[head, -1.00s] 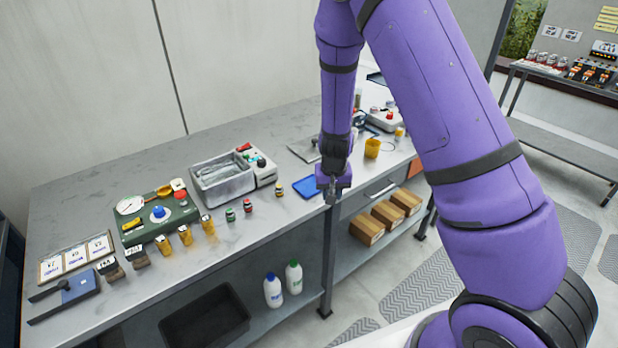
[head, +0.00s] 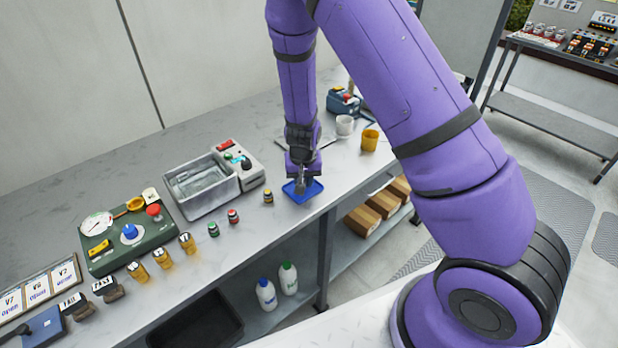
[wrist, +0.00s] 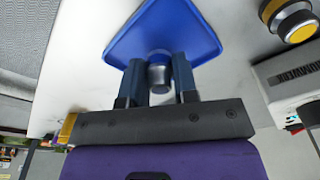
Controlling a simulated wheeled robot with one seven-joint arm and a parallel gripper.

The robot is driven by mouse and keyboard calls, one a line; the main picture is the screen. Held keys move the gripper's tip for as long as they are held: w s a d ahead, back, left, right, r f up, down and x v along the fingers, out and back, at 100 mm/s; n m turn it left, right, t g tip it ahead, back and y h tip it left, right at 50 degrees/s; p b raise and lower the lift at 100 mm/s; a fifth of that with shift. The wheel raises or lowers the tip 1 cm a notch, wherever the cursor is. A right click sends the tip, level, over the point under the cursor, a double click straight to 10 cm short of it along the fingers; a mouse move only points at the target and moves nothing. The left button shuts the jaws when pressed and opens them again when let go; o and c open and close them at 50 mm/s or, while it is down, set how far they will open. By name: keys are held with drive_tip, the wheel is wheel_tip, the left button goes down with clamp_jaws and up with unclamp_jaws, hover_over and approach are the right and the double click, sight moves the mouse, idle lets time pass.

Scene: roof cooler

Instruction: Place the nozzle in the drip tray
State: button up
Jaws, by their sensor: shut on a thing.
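A metal basin (head: 203,187) with a control unit (head: 239,160) is further left. A yellow cup (head: 369,140) and a white cup (head: 344,125) stand to the right.

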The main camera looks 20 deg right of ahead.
drive_tip(key=shift+a+f, duration=0.1)
drive_tip(key=shift+f, duration=0.3)
drive_tip(key=o, duration=0.9)
drive_tip(key=shift+f, duration=0.1)
drive_tip(key=s+r+y, duration=0.1)
drive_tip(key=s+r, duration=0.2)
drive_tip(key=r, duration=0.9)
drive_tip(key=s+r+y, duration=0.1)
drive_tip(key=s+r, duration=0.2)
drive_tip(key=r, duration=0.9)
drive_tip(key=s+d+r+n+t, duration=0.1)
drive_tip(key=s+d+r, duration=0.1)
drive_tip(key=s+r, duration=0.4)
drive_tip(key=s+d+r+n+t+h, duration=0.1)
drive_tip(key=s+d+r, duration=0.1)
drive_tip(key=s+r, duration=0.4)
drive_tip(key=s+d+r+n+t, duration=0.1)
drive_tip(key=s+d+r, duration=0.2)
drive_tip(key=s+r, duration=0.3)
drive_tip(key=shift+s+r+t+h, duration=0.15)
drive_tip(key=shift+s+t, duration=0.05)
drive_tip(key=shift+s, duration=1.15)
drive_tip(key=shift+s+r+t+h, duration=0.1)
drive_tip(key=shift+s+t+h, duration=0.1)
drive_tip(key=shift+s, duration=1.15)
